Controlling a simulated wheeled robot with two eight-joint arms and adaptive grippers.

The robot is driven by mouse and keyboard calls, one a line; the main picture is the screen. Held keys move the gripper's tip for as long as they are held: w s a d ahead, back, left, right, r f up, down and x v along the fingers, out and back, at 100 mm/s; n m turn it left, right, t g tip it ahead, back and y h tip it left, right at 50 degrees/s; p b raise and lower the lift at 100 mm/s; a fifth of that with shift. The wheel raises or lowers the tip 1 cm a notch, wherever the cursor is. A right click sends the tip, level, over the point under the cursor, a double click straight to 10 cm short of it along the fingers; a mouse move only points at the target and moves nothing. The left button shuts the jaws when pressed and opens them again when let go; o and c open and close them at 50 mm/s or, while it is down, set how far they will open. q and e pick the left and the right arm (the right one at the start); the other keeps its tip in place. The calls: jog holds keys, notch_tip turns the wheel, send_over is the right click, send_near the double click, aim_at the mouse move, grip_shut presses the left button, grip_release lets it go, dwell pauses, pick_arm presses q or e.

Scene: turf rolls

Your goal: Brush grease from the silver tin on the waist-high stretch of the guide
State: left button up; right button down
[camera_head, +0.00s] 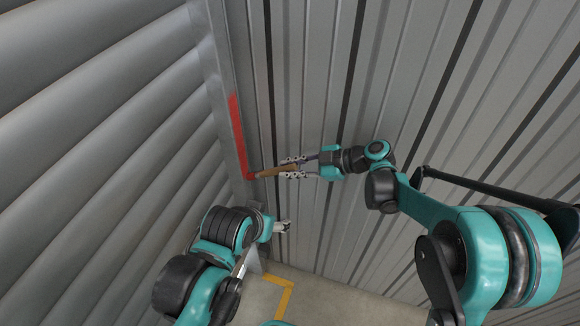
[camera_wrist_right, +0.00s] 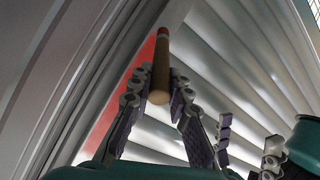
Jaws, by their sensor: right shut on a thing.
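The guide (camera_head: 219,75) is a grey upright rail in the corner between the slatted shutter and the ribbed wall. A red band (camera_head: 238,135) runs along part of it; red also shows behind the brush in the right wrist view (camera_wrist_right: 145,60). My right gripper (camera_head: 292,167) is shut on the brush's tan handle (camera_wrist_right: 161,75). The brush (camera_head: 268,172) points left, its reddish tip at the lower end of the red band; I cannot tell whether it touches. My left gripper (camera_head: 284,227) is lower, near the corner; its jaw state is unclear. I see no silver tin.
The slatted grey shutter (camera_head: 90,110) fills the left side. The ribbed metal wall (camera_head: 420,90) stands close behind my right arm. Below, the floor (camera_head: 320,300) carries a yellow line (camera_head: 285,297).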

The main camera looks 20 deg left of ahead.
jog(key=shift+a+r+p, duration=0.1)
jog(key=shift+r+p, duration=2.15)
jog(key=shift+r, duration=0.85)
jog(key=shift+f+b, duration=2.35)
jog(key=shift+f, duration=0.8)
jog(key=shift+r, duration=0.1)
jog(key=d, duration=0.6)
jog(key=shift+s, duration=0.1)
jog(key=shift+d, duration=1.55)
